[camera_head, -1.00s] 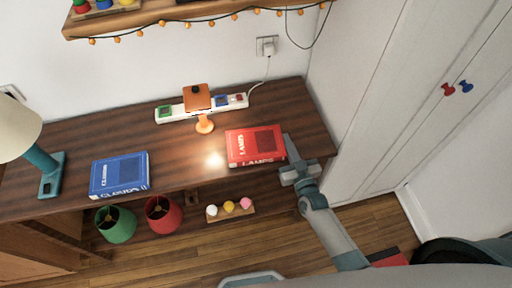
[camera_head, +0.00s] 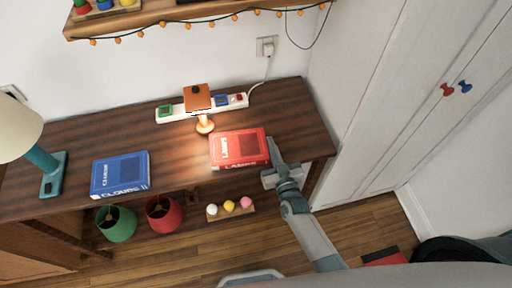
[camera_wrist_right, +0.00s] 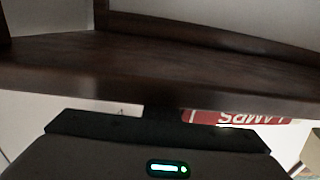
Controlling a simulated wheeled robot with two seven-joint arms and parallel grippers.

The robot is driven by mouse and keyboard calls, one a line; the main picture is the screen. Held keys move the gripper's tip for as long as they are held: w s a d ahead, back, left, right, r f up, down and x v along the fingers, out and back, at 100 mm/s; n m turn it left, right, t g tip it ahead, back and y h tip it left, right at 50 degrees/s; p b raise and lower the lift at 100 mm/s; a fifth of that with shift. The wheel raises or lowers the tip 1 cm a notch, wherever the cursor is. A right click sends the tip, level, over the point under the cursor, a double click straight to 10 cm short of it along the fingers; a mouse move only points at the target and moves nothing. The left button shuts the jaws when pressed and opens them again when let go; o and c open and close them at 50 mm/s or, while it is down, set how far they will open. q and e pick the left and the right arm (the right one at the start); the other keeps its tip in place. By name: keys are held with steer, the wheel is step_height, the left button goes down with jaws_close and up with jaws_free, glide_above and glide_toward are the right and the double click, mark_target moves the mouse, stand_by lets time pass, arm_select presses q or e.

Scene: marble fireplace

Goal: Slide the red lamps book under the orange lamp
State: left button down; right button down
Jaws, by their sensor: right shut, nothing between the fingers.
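The red lamps book (camera_head: 239,148) lies flat on the desk near its front edge. Its spine also shows in the right wrist view (camera_wrist_right: 240,117). My left gripper is not in view.
A blue clouds book (camera_head: 120,174) and a teal lamp (camera_head: 46,168) occupy the left of the desk (camera_head: 80,137). A white power strip (camera_head: 177,112) lies behind the orange lamp. Desk at right is clear.

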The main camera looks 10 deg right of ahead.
mark_target(255, 149)
steer(key=shift+s+a, duration=0.2)
steer(key=shift+a, duration=2.45)
steer(key=shift+s+a, duration=0.2)
steer(key=shift+a, duration=1.75)
steer(key=shift+d, duration=0.15)
steer(key=shift+w+d, duration=0.2)
steer(key=shift+d, duration=1.45)
steer(key=shift+p, duration=0.3)
steer(key=s+d+p, duration=0.1)
steer(key=s+p, duration=0.2)
steer(key=s, duration=1.1)
steer(key=shift+p, duration=0.3)
